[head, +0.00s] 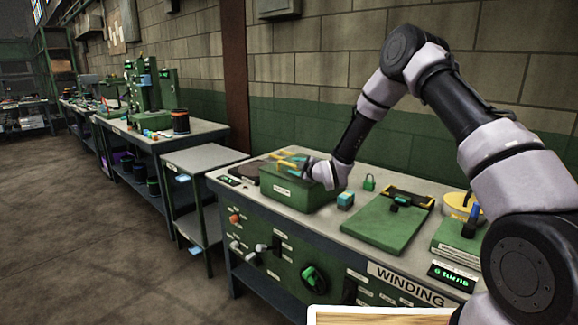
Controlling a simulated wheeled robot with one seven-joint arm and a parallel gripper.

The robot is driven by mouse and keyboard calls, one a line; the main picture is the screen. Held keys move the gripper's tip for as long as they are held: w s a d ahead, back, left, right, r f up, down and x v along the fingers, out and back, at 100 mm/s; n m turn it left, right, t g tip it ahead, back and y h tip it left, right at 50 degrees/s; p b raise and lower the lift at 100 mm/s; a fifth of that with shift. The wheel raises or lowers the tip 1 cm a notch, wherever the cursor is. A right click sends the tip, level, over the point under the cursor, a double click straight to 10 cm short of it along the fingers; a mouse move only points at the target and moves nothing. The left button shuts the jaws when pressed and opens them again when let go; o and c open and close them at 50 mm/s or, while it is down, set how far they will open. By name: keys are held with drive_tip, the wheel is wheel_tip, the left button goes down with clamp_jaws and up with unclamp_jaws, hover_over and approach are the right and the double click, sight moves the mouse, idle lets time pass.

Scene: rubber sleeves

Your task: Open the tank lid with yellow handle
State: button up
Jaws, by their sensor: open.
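A green tank (296,194) with a white label on its front stands on the left part of the bench. Yellow and blue parts (288,159) show at its top; I cannot tell whether they include the lid handle. My gripper (297,166) is over the tank's top, at its right side, and is open. It hides part of the top, so I cannot tell whether it touches anything or how the lid sits. A flat green panel (385,227) with a yellow and black bar along its back edge lies farther right on the bench.
A yellow round container (459,206) is at the right. The bench front (290,259) has knobs and a "WINDING" sign. My arm spans above the bench's right side.

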sight(291, 165)
drive_tip(key=x, duration=0.5)
drive_tip(key=shift+w+a+f, duration=0.1)
drive_tip(key=shift+w+a, duration=0.1)
clamp_jaws()
idle(1.2)
